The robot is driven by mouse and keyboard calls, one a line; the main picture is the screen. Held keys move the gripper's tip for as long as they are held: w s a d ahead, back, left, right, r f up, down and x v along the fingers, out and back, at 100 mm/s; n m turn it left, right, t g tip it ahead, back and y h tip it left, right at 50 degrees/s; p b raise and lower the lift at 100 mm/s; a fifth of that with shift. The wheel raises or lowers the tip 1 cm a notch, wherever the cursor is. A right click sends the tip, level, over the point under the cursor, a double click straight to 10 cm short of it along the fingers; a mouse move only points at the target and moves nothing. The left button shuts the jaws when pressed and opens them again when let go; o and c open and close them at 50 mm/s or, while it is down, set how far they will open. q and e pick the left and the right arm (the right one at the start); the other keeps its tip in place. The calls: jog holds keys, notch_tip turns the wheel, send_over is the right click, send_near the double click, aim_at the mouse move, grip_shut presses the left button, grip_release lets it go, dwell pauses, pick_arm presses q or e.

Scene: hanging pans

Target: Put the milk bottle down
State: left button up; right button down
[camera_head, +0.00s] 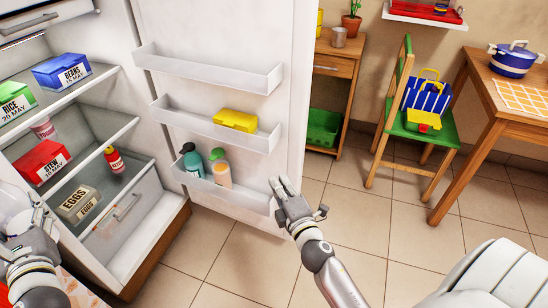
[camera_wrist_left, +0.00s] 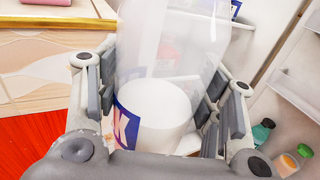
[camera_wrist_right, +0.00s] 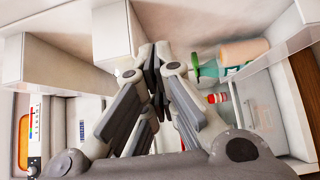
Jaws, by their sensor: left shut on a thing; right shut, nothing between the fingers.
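In the head view the bottle is mostly hidden or cut off. My right gripper (camera_head: 282,186) is shut and empty, close to the right end of the lower door bin (camera_head: 235,195). Its closed fingers (camera_wrist_right: 155,75) fill the middle of the right wrist view. Whether they touch the door is unclear.
The fridge stands open, with a blue beans box (camera_head: 62,72), red stew box (camera_head: 42,160), eggs box (camera_head: 80,204) and red bottle (camera_head: 114,159) inside. Its open door (camera_head: 225,35) holds a yellow box (camera_head: 235,119) and several bottles. Tiled floor (camera_head: 365,225) lies clear right.

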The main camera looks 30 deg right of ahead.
pick_arm(q)
jog(key=shift+r, duration=0.2)
pick_arm(e)
send_near(274, 153)
jog(key=w+a+r, duration=0.4)
jog(key=w+d, duration=0.2)
jog(key=d, duration=0.1)
jog(key=shift+w+d+f, duration=0.1)
jog(key=shift+d, duration=0.2)
